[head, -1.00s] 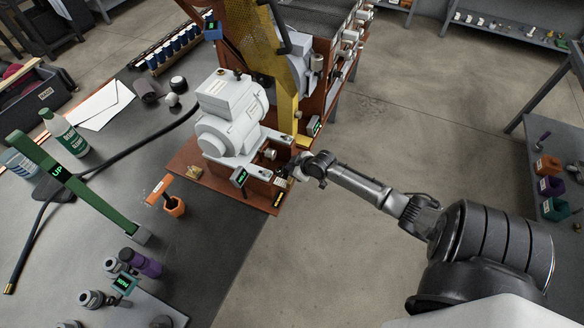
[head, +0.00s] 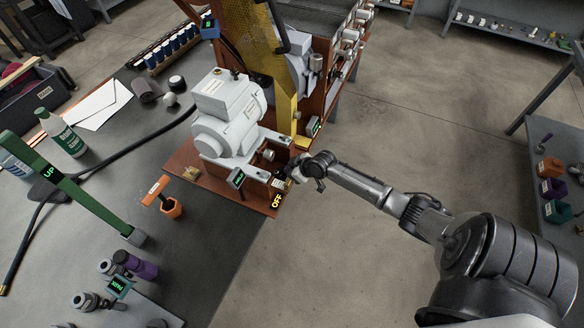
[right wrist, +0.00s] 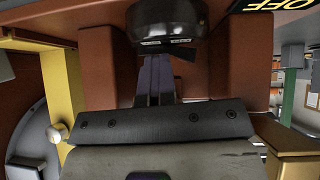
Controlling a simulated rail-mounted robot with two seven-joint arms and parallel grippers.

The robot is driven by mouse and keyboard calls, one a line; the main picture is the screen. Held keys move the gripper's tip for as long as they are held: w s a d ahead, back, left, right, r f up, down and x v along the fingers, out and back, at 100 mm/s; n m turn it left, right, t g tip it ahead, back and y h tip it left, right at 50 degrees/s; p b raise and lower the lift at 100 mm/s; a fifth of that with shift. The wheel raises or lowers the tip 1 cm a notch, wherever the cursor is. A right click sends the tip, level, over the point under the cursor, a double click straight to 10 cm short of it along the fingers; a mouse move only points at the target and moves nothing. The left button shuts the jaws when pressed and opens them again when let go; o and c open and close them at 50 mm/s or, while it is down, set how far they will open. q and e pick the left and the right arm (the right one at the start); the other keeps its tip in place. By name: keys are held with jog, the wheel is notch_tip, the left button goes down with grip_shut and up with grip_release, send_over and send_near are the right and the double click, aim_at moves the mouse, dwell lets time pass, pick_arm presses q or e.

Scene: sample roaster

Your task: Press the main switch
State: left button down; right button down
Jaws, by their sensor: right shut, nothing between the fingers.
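The roaster's red-brown base (head: 190,160) stands at the table edge, with a grey-white motor (head: 228,115) on it. A label with yellow letters, OFF (head: 277,201), is at its front right corner; part of it also shows upside down in the right wrist view (right wrist: 290,4). My right gripper (head: 290,171) is at this corner, just above the label. In the right wrist view its dark fingers (right wrist: 155,80) are together and empty, ending at or close to a black rounded part (right wrist: 160,22) in a red-brown recess. I cannot tell whether this is the main switch or whether they touch.
A yellow guard (head: 283,95) rises behind the motor. A small dark display (head: 236,178) is left of my gripper. An orange tool holder (head: 171,207) and a green lever marked UP (head: 85,200) are on the table at left.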

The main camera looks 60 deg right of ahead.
jog(key=shift+a+r, duration=0.15)
jog(key=shift+a, duration=0.25)
jog(key=shift+r+p, duration=0.45)
jog(key=shift+p, duration=0.25)
jog(key=r+p, duration=0.3)
jog(key=shift+d+r, duration=0.35)
jog(key=shift+r, duration=0.05)
jog(key=d+p+v, duration=0.2)
jog(key=v, duration=0.7)
jog(key=shift+s, duration=0.2)
